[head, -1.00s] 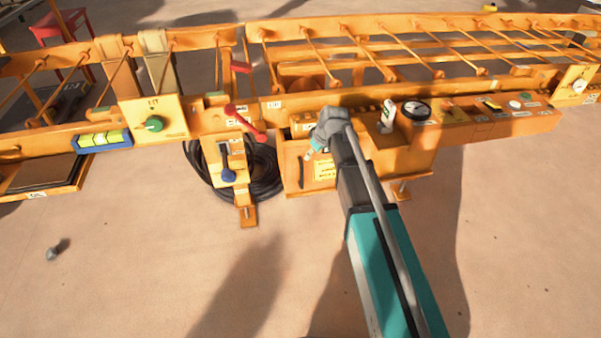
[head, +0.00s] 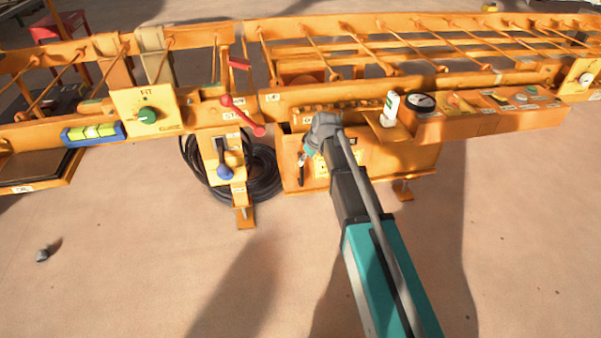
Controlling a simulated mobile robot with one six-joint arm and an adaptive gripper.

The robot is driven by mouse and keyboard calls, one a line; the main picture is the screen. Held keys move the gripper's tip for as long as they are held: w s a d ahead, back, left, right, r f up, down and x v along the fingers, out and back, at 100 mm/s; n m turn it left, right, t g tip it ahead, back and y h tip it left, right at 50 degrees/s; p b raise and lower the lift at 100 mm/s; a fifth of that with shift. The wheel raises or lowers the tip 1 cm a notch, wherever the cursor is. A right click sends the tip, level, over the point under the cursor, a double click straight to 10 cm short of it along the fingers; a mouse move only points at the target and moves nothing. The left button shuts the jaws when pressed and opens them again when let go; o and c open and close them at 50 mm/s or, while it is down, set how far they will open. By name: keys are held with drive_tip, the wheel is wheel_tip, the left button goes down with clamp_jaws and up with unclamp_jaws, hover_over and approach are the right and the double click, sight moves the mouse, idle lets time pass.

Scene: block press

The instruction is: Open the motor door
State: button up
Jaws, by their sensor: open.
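The orange motor box (head: 400,158) hangs under the machine's front rail, right of centre. Its front panel, which I take for the motor door, carries a yellow label (head: 321,170) and a dark upright handle (head: 301,166) near its left edge. My gripper (head: 308,152) is at the left part of this panel, close to the handle. The jaws are open, small and partly hidden by my wrist. I cannot tell whether they touch the handle. My arm covers the middle of the panel. The panel appears closed.
A red lever (head: 241,114) and a blue-knobbed lever (head: 225,168) stand left of the box. A black coiled hose (head: 262,172) hangs behind them. A white bottle (head: 390,108) and a gauge (head: 420,103) sit above the box.

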drive_tip(key=shift+b+x, duration=2.7)
drive_tip(key=shift+x, duration=0.55)
clamp_jaws()
